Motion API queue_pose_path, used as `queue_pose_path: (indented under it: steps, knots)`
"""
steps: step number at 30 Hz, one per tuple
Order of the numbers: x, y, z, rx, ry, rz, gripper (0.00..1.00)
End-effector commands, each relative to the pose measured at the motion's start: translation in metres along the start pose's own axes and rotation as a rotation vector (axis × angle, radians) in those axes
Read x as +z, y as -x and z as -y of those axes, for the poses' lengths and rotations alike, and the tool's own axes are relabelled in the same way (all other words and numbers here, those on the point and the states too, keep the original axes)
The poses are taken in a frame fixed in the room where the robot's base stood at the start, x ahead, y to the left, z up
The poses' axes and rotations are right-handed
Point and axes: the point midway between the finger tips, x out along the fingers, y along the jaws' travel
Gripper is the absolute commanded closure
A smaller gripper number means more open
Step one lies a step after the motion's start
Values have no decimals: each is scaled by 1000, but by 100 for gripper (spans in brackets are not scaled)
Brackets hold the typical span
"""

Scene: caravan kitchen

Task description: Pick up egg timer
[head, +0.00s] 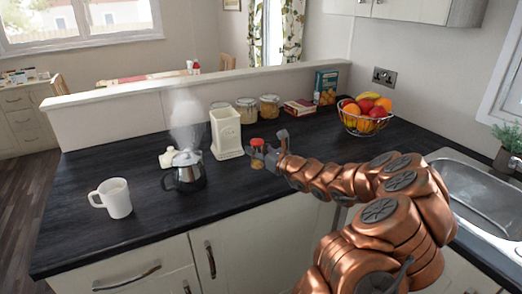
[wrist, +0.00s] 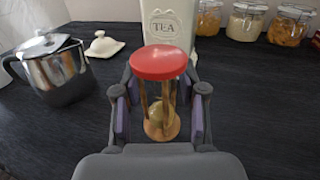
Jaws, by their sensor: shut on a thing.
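My gripper is shut on the egg timer. Whether its base touches the dark counter is hard to tell.
A steaming metal pot (head: 187,172), a white mug (head: 115,197) and a cream tea canister (head: 226,134) stand to the left. Jars (head: 246,110), a fruit basket (head: 366,115) and books (head: 300,107) stand behind. The sink (head: 472,190) is at right. The front counter (head: 150,225) is clear.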

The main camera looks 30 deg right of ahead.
Motion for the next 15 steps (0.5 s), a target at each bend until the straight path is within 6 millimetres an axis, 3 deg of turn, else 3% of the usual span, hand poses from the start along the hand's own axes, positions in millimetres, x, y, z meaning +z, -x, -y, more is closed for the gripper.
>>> queue_pose_path:
  steps: [15]
  knots:
    - [4, 24, -71, 5, -1, 5, 95]
